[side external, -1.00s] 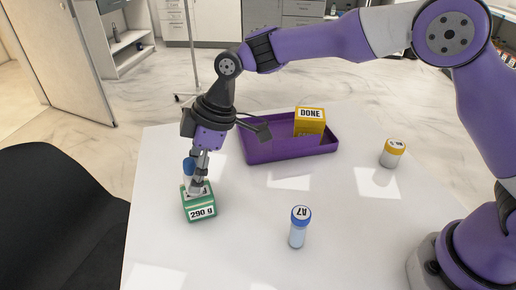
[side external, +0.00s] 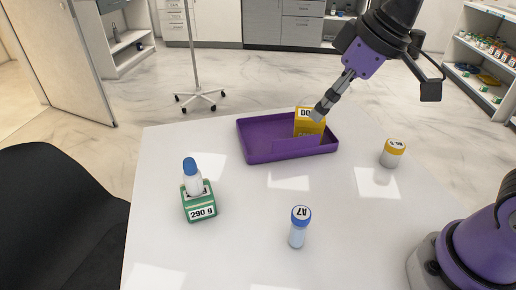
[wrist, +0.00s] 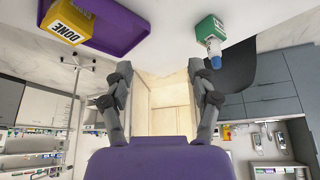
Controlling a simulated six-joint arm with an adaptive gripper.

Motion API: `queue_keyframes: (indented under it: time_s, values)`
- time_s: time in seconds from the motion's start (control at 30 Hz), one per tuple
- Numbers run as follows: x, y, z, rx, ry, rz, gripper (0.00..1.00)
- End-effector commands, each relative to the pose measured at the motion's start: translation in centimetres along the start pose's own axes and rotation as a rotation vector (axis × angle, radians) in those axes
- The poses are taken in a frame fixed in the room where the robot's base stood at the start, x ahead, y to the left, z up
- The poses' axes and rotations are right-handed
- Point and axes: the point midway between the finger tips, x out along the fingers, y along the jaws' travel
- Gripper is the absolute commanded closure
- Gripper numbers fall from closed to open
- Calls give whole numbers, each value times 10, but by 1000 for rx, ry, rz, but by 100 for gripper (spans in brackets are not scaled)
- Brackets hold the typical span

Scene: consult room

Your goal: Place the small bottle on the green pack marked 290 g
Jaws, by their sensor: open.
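The small bottle (side external: 192,178), white with a blue cap, stands upright on top of the green pack marked 290 g (side external: 199,205) at the left of the table. In the wrist view the bottle (wrist: 213,50) and the green pack (wrist: 208,28) also show, the bottle against the pack. My gripper (side external: 318,114) is raised at the back of the table, in front of the yellow box in the side view and well away from the bottle. In the wrist view its two fingers (wrist: 163,88) are apart with nothing between them.
A purple tray (side external: 258,150) holds a yellow box (side external: 311,128) marked DONE. A blue-capped bottle marked A7 (side external: 299,230) stands at the front middle of the white table (side external: 240,245). A yellow-capped jar (side external: 391,155) stands at the right. The table between them is clear.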

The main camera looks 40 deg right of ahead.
Motion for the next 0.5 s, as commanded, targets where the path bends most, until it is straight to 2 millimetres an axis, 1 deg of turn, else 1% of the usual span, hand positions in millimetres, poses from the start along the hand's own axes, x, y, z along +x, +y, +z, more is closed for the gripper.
queue_keyframes:
  time_s: [0.03,0.1,0.2,0.3,0.4,0.5]
  values:
    - [-6,8,21,76,15,40,32]
    - [-7,17,48,175,25,89,32]
    - [-6,26,76,275,36,140,32]
    - [-4,30,92,328,40,167,32]
    - [-4,32,96,345,41,176,32]
    - [-4,32,96,345,40,176,32]
